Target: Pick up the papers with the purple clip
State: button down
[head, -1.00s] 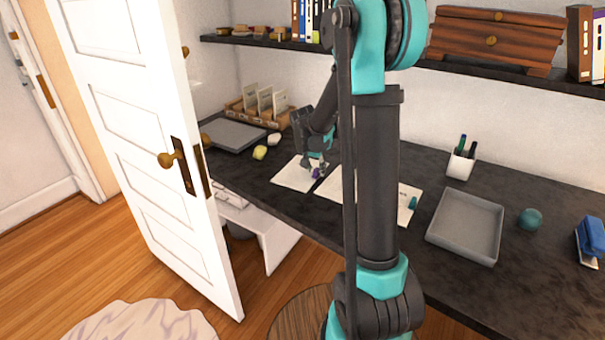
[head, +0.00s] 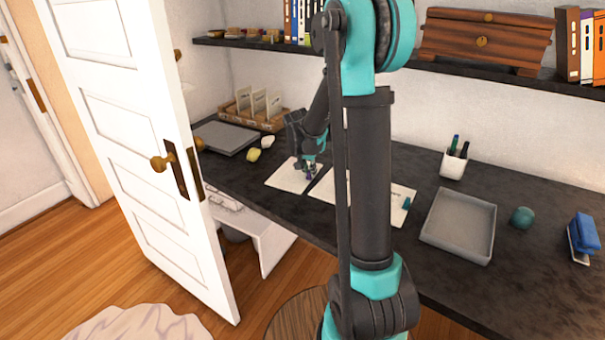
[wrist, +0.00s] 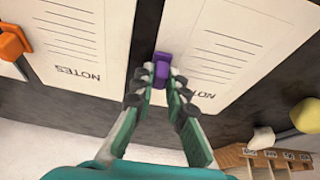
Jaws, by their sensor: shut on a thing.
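The papers with the purple clip are the left white sheet (head: 286,178) on the dark desk. They show in the wrist view (wrist: 225,40) at the right, with the word NOTES. The purple clip (wrist: 161,62) sits on their edge. My gripper (wrist: 161,82) is shut on the purple clip, one finger on each side. In the head view my gripper (head: 310,174) is low at the sheet's right edge. The papers look flat on the desk; any gap beneath them cannot be told.
Other papers (wrist: 80,40) with an orange clip (wrist: 12,42) lie close by. My arm partly hides papers with a teal clip (head: 407,202). A shelf (head: 300,45) overhangs; the door (head: 130,130) stands open left.

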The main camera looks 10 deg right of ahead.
jog(key=shift+r, duration=0.15)
notch_tip(320, 180, up, 20)
dwell(0.4)
jog(key=shift+d, duration=0.1)
